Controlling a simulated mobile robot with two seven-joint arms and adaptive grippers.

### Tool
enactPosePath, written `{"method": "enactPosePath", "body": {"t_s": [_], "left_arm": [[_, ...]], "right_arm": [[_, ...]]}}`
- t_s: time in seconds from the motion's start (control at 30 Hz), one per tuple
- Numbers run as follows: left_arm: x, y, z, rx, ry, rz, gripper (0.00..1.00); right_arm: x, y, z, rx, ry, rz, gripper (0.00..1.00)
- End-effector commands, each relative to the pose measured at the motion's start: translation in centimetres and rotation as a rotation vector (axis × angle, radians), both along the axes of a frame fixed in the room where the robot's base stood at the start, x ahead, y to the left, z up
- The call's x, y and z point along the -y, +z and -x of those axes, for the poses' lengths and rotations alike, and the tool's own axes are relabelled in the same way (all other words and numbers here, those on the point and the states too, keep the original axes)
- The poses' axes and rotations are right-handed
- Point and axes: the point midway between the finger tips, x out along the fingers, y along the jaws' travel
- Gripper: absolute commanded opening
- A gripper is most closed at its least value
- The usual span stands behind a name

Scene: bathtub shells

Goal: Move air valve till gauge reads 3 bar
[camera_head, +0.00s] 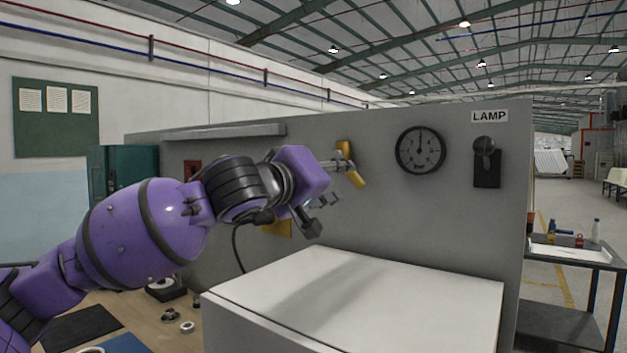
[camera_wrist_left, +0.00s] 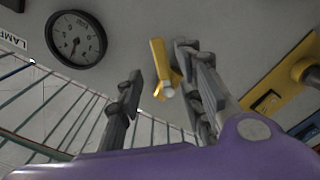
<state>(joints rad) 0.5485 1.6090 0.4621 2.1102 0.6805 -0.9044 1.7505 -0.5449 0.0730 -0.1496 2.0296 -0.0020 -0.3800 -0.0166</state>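The yellow air valve handle (camera_head: 350,164) sticks out from the grey panel, left of the gauge; its long bar tilts down to the right. It also shows in the left wrist view (camera_wrist_left: 159,62). The round gauge (camera_head: 420,150) has a dark rim, and its needle points about straight up; its numbers are too small to read surely. It also shows in the left wrist view (camera_wrist_left: 75,40), turned over. My left gripper (camera_head: 335,183) is at the handle, fingers apart. In the left wrist view the handle lies between the finger lines, nearer one finger; contact cannot be told. My right gripper is out of view.
A lamp switch (camera_head: 486,162) under a LAMP label is on the panel right of the gauge. A white box top (camera_head: 370,300) stands below my left gripper. A wooden bench (camera_head: 150,320) with small parts is at lower left. A side table (camera_head: 570,253) is at right.

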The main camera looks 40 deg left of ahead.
Motion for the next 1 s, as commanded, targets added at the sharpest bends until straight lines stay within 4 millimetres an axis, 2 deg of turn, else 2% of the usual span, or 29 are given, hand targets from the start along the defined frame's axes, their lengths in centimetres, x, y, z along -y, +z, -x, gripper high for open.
{"method": "enactPosePath", "body": {"t_s": [0.2,0.4,0.57,1.0], "left_arm": [[0.1,-0.1,4.3,0.001,0.001,0.004,0.34],[0.3,-0.1,6.8,-0.001,0.001,0.001,0.34],[0.3,-0.1,7.4,-0.001,0.002,-0.001,0.34],[0.3,0.0,7.3,-0.001,0.002,-0.001,0.34]], "right_arm": [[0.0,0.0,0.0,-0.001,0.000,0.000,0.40],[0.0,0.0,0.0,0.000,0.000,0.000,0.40],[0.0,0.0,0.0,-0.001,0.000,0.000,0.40],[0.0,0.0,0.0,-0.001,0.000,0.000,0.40]]}}
